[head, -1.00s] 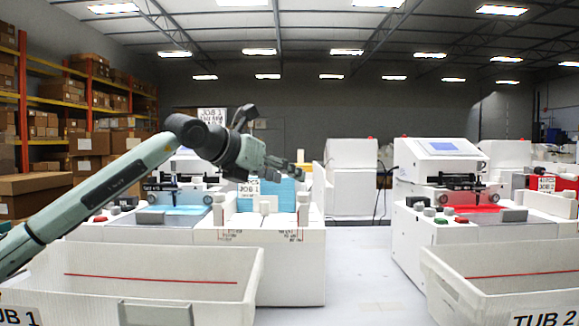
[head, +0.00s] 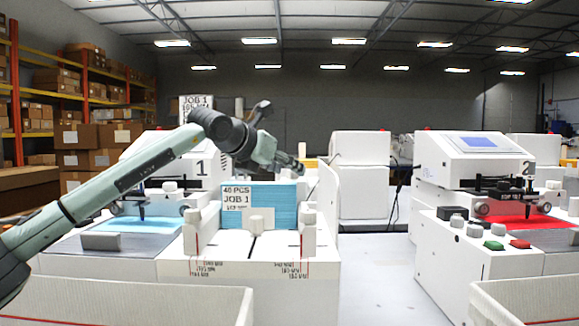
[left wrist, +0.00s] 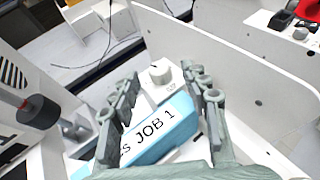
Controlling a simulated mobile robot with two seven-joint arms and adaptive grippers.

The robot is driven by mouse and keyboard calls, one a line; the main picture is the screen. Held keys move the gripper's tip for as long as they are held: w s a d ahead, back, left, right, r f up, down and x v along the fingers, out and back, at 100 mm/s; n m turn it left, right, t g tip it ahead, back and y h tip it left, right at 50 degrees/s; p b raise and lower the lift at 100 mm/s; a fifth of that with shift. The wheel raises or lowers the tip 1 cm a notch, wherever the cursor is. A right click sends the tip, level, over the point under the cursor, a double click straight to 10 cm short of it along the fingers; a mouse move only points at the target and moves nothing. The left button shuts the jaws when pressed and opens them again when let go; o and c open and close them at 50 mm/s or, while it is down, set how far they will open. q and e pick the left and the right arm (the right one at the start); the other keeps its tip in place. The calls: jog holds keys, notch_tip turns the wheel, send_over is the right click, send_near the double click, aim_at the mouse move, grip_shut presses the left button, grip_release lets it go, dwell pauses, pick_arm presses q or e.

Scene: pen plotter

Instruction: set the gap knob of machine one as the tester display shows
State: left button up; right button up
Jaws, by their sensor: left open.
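Machine one (head: 201,152) is the white unit marked 1 on the left, partly hidden behind my left arm. My left gripper (head: 298,166) is open above and behind the blue JOB 1 stack (head: 285,205) beside machine one. In the left wrist view its open fingers (left wrist: 163,100) straddle the view of the blue stack (left wrist: 150,145). A white round knob (left wrist: 160,72) on a white block shows just beyond the fingertips, apart from them. I cannot tell which knob is the gap knob or pick out a tester display.
Machine two (head: 478,160), with a lit screen, a red sheet and green and red buttons, stands at the right. A tall white panel (head: 328,215) rises right of the stack.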

pick_arm(q)
jog(key=shift+x, duration=1.1)
jog(key=shift+a, duration=0.1)
pick_arm(e)
jog(key=shift+f, duration=0.6)
pick_arm(q)
jog(key=shift+c, duration=0.3)
grip_shut()
jog(key=shift+p, duration=0.3)
pick_arm(e)
jog(key=shift+w+r, duration=0.1)
jog(key=shift+r, duration=0.05)
